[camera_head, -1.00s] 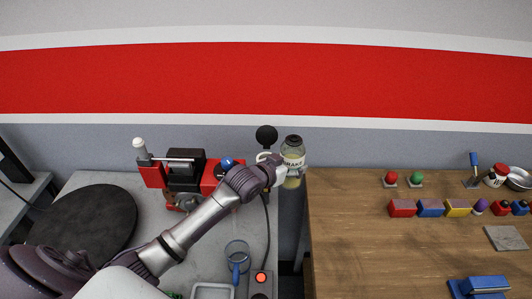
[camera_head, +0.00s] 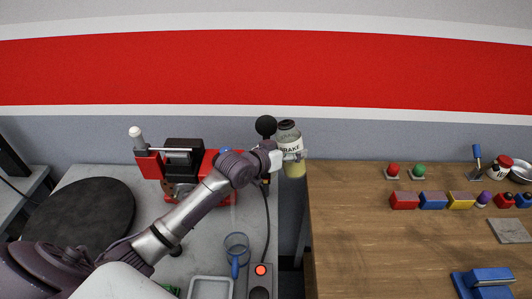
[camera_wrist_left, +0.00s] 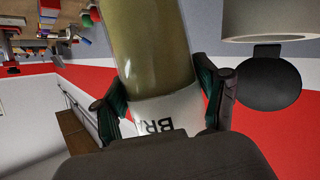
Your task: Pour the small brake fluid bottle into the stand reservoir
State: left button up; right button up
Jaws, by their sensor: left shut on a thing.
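The small brake fluid bottle (camera_head: 289,137) is a clear bottle with a dark top, a white BRAKE label and yellowish liquid. It stands nearly upright in the air at the gap between the two benches. My left gripper (camera_head: 288,155) is shut around it. In the left wrist view the bottle (camera_wrist_left: 155,45) lies between the two fingers of the gripper (camera_wrist_left: 162,100). In the head view my gripper covers that area. My right gripper is out of view.
A black round part (camera_head: 265,126) is just left of the bottle. A red and black device (camera_head: 184,157) stands on the grey bench behind my arm. A blue-handled ring tool (camera_head: 237,246) and a red-button box (camera_head: 260,275) lie nearer.

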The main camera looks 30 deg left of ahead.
aim_at(288, 136)
pick_arm(q)
jog(key=shift+r+n+h+b, duration=0.15)
jog(key=shift+n+h+b, duration=0.15)
jog(key=shift+n+b, duration=0.15)
jog(key=shift+a+r+n+h+b, duration=0.35)
jog(key=shift+n+b, duration=0.3)
jog(key=shift+b, duration=0.55)
jog(key=shift+f+t+b, duration=0.2)
jog(key=shift+t+b, duration=0.1)
jog(key=shift+b, duration=0.25)
jog(key=shift+f+n+h+b, duration=0.15)
jog(key=shift+n+h+b, duration=0.1)
jog(key=shift+n+b, duration=0.4)
jog(key=shift+r, duration=0.5)
jog(key=shift+d+r+n+t+h+b, duration=0.2)
jog(key=shift+r+n+t+h+b, duration=0.15)
jog(key=shift+n+h, duration=0.2)
jog(key=shift+d+r+n, duration=0.15)
jog(key=shift+r+n, duration=0.15)
